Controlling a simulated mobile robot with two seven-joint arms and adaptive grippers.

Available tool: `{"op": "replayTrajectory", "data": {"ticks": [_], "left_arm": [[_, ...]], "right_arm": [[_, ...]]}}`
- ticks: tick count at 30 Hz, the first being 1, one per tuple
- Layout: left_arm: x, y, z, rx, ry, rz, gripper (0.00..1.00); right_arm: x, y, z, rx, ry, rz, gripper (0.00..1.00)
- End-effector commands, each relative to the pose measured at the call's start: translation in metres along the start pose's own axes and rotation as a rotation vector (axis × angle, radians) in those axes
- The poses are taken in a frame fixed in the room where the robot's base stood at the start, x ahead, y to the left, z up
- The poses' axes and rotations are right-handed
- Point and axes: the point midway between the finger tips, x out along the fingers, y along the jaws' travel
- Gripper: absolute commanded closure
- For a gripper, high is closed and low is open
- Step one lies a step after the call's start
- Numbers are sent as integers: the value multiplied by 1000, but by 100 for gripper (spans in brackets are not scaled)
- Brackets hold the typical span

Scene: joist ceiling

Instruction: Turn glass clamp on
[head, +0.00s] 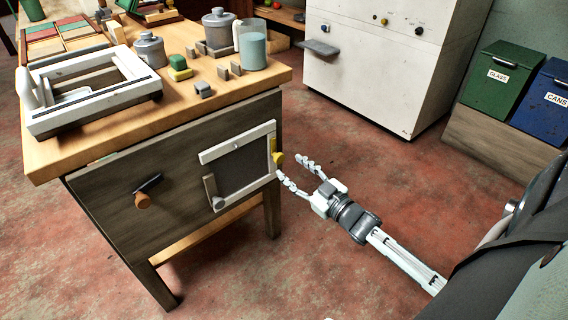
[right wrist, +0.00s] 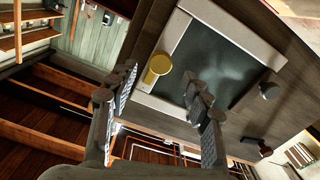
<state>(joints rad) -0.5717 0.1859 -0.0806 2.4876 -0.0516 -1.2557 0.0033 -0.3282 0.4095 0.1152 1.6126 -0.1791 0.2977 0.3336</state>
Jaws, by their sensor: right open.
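A pale frame (head: 237,143) holds a dark pane (head: 240,168) on the front of the workbench. A yellow knob (head: 278,158) sits at the frame's right edge; it also shows in the right wrist view (right wrist: 157,67). A grey lever (head: 211,188) is at the pane's lower left. I cannot tell for sure which part is the glass clamp. My right gripper (head: 297,174) is open and empty, just right of the yellow knob, fingers toward the bench. In the right wrist view its fingertips (right wrist: 149,91) lie either side of the knob's line, apart from it. My left gripper is out of view.
A black lever with an orange grip (head: 145,193) is left of the frame on the wooden bench (head: 120,215). Jars, blocks and a white stand (head: 90,112) crowd the benchtop. A white cabinet (head: 380,75), green bin (head: 498,82) and blue bin (head: 548,100) stand behind. Floor around my gripper is clear.

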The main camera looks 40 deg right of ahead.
Motion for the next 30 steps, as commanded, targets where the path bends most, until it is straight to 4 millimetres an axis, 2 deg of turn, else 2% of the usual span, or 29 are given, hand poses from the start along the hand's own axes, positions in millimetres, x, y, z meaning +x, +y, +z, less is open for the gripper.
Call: {"op": "replayTrajectory", "data": {"ticks": [3, 9, 19, 30], "left_arm": [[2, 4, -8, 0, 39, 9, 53], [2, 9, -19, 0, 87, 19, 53], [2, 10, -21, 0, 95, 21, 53], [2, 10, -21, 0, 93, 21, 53]], "right_arm": [[20, 0, 0, -1, 1, 0, 51], [40, 0, 1, 1, -1, 0, 51], [43, 0, 1, 1, -3, 0, 52], [43, 0, 1, 1, -3, 0, 98]]}}
